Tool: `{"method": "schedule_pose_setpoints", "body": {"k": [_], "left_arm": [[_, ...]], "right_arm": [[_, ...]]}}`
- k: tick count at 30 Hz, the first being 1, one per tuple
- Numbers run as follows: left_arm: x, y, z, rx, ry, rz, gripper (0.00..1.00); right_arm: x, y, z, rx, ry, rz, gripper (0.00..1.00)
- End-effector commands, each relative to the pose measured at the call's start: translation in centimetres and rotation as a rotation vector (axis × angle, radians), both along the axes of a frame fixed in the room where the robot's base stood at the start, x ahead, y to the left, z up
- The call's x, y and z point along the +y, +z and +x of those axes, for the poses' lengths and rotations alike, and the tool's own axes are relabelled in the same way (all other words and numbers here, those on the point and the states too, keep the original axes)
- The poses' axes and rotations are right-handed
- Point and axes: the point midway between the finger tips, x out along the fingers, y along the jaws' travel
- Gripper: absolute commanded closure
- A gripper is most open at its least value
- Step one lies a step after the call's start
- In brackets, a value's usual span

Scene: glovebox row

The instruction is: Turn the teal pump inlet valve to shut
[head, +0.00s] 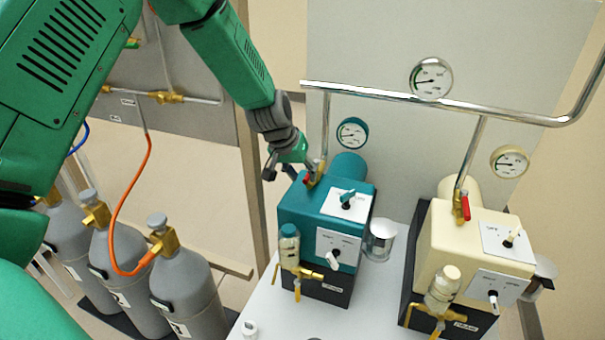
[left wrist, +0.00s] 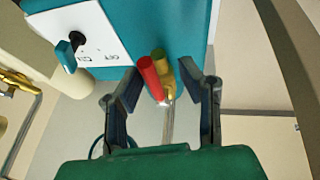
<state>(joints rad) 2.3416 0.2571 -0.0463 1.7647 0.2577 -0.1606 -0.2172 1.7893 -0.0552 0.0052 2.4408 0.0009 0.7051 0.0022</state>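The teal pump (head: 295,205) stands on the white bench, left of a cream pump. Its inlet valve (head: 316,175) is brass with a red handle (head: 307,180), at the foot of a thin metal pipe. In the left wrist view the red handle (left wrist: 151,78) lies roughly along the pipe, beside the brass body (left wrist: 168,83). My left gripper (head: 288,170) is at the valve, on the pump's far left corner. In the left wrist view the gripper (left wrist: 163,92) is open, with the handle and valve between its fingers; I see no clear contact. My right gripper is not in view.
The cream pump (head: 450,240) has its own red-handled valve (head: 465,207). A metal manifold pipe (head: 390,95) and gauges (head: 352,133) are above and behind. Grey gas cylinders (head: 185,290) with an orange hose (head: 125,215) stand at left. A wooden post (head: 252,185) is close left of my gripper.

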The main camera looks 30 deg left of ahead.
Motion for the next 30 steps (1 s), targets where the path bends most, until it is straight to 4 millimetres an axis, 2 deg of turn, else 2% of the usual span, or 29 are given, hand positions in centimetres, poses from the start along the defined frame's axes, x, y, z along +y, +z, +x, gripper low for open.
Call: {"method": "schedule_pose_setpoints", "body": {"k": [1,2,4,5,17,23,30], "left_arm": [[-0.2,0.1,0.0,-0.001,-0.001,0.002,0.67],[-0.2,0.1,0.0,-0.001,-0.001,0.002,0.74],[-0.3,0.1,0.0,-0.001,-0.002,0.003,0.98],[-0.3,0.1,0.0,-0.001,-0.002,0.003,1.0],[0.2,0.1,0.0,-0.002,-0.033,-0.006,1.0],[1.2,0.1,-0.1,-0.004,-0.131,-0.005,1.0],[2.9,0.1,0.0,-0.007,-0.325,-0.005,1.0]], "right_arm": [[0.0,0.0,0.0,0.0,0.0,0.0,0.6],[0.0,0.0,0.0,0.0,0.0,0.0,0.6],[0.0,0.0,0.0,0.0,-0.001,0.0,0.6],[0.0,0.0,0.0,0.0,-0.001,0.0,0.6],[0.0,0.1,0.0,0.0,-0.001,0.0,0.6],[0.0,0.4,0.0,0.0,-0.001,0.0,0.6],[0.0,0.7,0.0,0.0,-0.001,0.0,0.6]]}}
